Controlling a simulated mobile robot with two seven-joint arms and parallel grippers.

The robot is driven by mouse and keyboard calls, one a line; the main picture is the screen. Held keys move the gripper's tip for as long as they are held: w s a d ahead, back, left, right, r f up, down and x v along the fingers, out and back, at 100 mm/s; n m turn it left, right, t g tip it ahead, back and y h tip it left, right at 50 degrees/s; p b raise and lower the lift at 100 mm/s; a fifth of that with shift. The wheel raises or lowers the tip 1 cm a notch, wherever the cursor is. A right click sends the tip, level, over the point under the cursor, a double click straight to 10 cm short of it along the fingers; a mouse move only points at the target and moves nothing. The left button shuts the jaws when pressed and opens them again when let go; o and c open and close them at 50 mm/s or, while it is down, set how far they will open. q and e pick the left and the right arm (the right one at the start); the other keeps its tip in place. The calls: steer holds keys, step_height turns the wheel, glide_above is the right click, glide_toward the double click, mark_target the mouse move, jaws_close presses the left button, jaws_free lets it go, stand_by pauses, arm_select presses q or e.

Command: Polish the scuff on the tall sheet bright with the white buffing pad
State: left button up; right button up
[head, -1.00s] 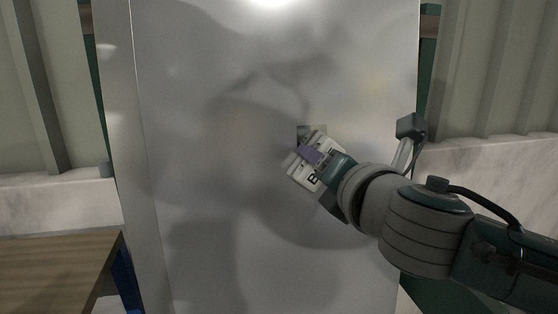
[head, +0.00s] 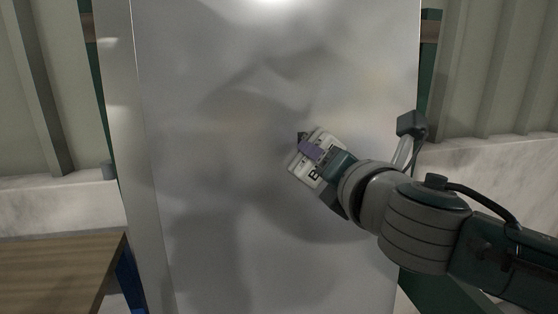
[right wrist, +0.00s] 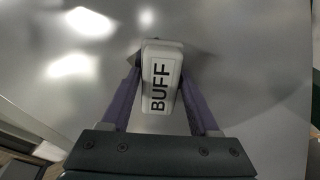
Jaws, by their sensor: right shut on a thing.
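The tall sheet (head: 220,220) stands upright and fills the middle of the head view; its grey metal face also fills the right wrist view (right wrist: 240,90). My right gripper (head: 313,148) is shut on the white buffing pad (head: 302,170), which is at the sheet's face. In the right wrist view, the purple fingers of the gripper (right wrist: 160,64) flank the pad (right wrist: 160,90), marked "BUFF". I see no scuff patch on the sheet around the pad now; the area behind the pad is hidden. My left gripper is not in view.
A wooden table top (head: 60,270) is at the lower left of the head view. Green posts (head: 430,50) stand behind the sheet's edges. A pale low wall (head: 60,205) and ribbed panels (head: 500,70) are behind.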

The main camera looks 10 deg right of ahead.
mark_target(317, 134)
steer(key=shift+r, duration=0.1)
steer(key=r+p, duration=0.3)
steer(key=shift+w+r, duration=0.2)
steer(key=shift+w, duration=0.15)
stand_by(0.3)
steer(key=shift+s+r+p, duration=0.15)
steer(key=shift+p, duration=0.15)
steer(key=s+p, duration=0.3)
steer(key=s, duration=0.4)
steer(key=shift+s+d+r+p, duration=0.2)
steer(key=shift+r+p, duration=0.1)
steer(key=shift+r, duration=0.1)
